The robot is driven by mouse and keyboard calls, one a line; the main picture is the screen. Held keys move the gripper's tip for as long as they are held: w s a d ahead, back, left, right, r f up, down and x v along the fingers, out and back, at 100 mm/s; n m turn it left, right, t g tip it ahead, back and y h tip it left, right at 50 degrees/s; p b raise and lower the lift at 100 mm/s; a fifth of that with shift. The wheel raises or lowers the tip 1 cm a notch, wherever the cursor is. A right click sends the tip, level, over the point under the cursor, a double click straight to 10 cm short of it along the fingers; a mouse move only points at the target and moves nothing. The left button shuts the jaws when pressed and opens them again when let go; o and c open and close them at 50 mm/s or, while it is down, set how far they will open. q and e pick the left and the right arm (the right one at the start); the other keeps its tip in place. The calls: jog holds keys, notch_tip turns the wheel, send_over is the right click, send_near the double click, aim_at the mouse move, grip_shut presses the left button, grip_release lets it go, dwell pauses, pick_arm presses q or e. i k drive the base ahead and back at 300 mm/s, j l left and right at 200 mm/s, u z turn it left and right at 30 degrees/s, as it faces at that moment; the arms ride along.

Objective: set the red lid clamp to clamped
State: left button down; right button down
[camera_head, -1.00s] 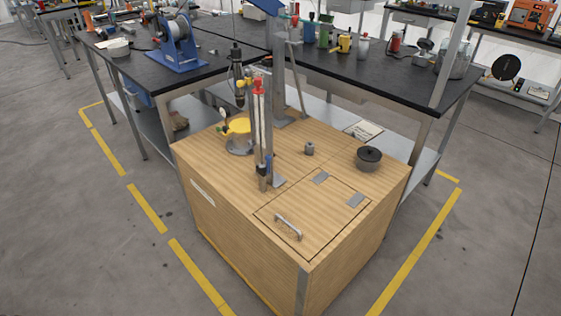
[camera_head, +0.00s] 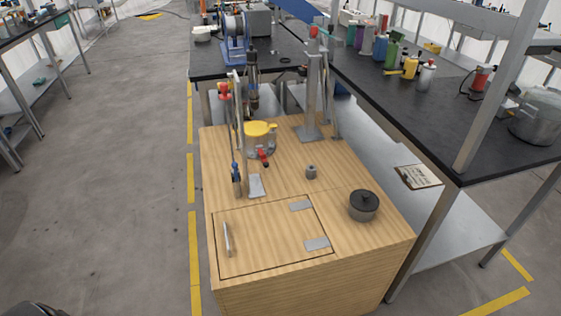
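A vessel with a yellow lid (camera_head: 258,130) stands on the wooden cabinet top (camera_head: 285,160). A small red handle (camera_head: 264,156), which looks like the red lid clamp, sits at the vessel's near side and points down toward the front. I cannot tell from this distance whether it is clamped. Another red part (camera_head: 224,91) tops the upright column left of the vessel. Neither of my grippers is in view.
A hinged hatch with a handle (camera_head: 227,240) lies shut at the cabinet's front. Black workbenches (camera_head: 400,110) border the back and right. Floor on the left is clear.

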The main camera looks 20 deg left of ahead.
aim_at(263, 156)
jog(key=i+l+u, duration=0.1)
jog(key=i+l, duration=0.15)
jog(key=i+l+u, duration=0.1)
jog(key=l, duration=0.4)
jog(key=i+l, duration=0.35)
jog(key=i+l+u, duration=0.15)
jog(key=l, duration=0.3)
